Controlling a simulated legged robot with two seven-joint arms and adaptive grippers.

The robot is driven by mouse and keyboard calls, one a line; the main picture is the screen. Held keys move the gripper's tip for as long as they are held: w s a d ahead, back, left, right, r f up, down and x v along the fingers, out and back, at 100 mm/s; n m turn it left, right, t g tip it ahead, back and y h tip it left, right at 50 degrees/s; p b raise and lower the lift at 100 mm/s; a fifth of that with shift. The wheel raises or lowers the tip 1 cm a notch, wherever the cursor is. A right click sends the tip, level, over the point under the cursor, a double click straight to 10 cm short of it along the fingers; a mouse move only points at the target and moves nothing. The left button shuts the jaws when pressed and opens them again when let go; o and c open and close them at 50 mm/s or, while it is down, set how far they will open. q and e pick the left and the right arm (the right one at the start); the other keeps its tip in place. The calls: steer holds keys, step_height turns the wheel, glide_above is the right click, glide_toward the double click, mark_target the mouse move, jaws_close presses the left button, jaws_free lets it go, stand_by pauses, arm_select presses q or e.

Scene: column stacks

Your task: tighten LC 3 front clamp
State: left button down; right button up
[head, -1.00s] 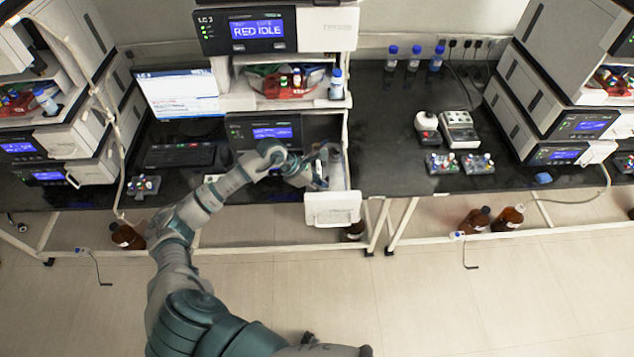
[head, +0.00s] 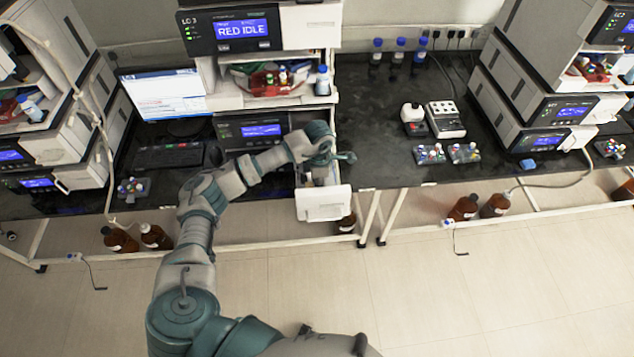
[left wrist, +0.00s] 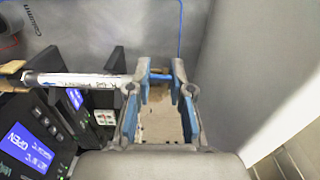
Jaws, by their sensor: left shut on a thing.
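The LC 3 stack (head: 240,30) reads RED IDLE. Its lower white drawer (head: 323,205) is pulled out over the bench edge. My left gripper (head: 325,162) is over the drawer, fingers largely hidden by the wrist. In the left wrist view a slim silver column (left wrist: 75,78) lies level, its right end at the left finger. There my left gripper (left wrist: 158,72) has its blue-padded fingers on either side of a small blue part at this end, apparently the front clamp (left wrist: 160,76). Its shape is mostly hidden by the fingers. My right gripper is not in view.
Two displays (left wrist: 22,143) stand left of the fingers; one reads OPEN. A pale wall (left wrist: 235,70) rises close on the right. In the head view, bench right of the drawer is clear up to the vial racks (head: 445,153) and a white-topped device (head: 445,118).

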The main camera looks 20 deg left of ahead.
arm_select(q)
steer(key=shift+d+f, duration=0.15)
steer(key=shift+f, duration=0.05)
stand_by(0.3)
steer(key=c, duration=1.2)
jaws_free()
steer(key=shift+o, duration=0.8)
steer(key=shift+w, duration=0.2)
steer(key=shift+r, duration=0.1)
steer(key=shift+r, duration=0.35)
step_height(320, 180, up, 11)
steer(key=shift+w, duration=0.15)
steer(key=shift+f, duration=0.1)
